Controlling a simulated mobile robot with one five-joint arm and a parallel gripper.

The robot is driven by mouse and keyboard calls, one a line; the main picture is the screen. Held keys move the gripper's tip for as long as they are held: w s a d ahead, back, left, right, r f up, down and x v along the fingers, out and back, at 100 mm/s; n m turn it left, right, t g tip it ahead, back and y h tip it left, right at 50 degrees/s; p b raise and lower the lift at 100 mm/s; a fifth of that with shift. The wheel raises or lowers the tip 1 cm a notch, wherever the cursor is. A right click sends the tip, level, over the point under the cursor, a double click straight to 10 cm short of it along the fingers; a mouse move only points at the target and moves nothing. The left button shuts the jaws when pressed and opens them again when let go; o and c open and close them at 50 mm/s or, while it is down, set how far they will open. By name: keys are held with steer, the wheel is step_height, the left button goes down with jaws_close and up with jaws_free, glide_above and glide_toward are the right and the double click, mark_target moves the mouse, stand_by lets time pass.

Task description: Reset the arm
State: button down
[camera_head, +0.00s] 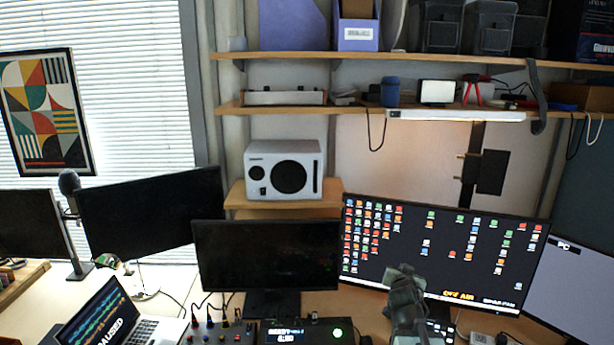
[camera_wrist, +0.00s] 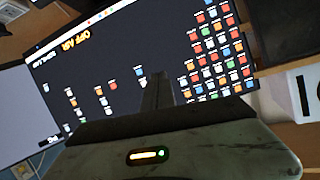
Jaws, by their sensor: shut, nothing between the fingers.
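My gripper (camera_head: 402,272) shows in the head view at the lower right of centre, raised in front of the lit monitor (camera_head: 440,250) with many coloured icons. It covers part of that screen's lower edge. In the wrist view my gripper (camera_wrist: 158,88) points at the same monitor (camera_wrist: 110,60), which looks tilted and upside down there. The fingers are shut with nothing between them. I cannot tell how far they are from the screen.
A dark monitor (camera_head: 265,255) stands left of the lit one, with a control box (camera_head: 305,332) below. An open laptop (camera_head: 120,318) is at the lower left. Shelves (camera_head: 400,57) run above, and a white speaker (camera_head: 284,169) sits below them. A grey screen (camera_head: 575,285) stands at the right.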

steer(key=s+a+f+n+g+y, duration=0.1)
steer(key=s+a+f+g, duration=0.1)
steer(key=a+f, duration=0.3)
steer(key=s+a+f+n+g+y, duration=0.15)
steer(key=a+f, duration=0.25)
steer(key=a, duration=0.4)
steer(key=s+a+f+n+g+y, duration=0.1)
steer(key=s+a+f+g, duration=0.1)
steer(key=s, duration=0.3)
steer(key=s+a+f+n+g+y, duration=0.1)
steer(key=s+a+f+g, duration=0.1)
steer(key=s+g, duration=0.2)
steer(key=s+a+f+n+g+y, duration=0.1)
steer(key=s+a+f+n+g, duration=0.1)
steer(key=s, duration=0.5)
steer(key=shift+s+a+f+g, duration=0.25)
steer(key=shift+a+f+g, duration=0.1)
steer(key=shift+f+g, duration=0.3)
steer(key=shift+d+r, duration=0.1)
steer(key=shift+r, duration=0.05)
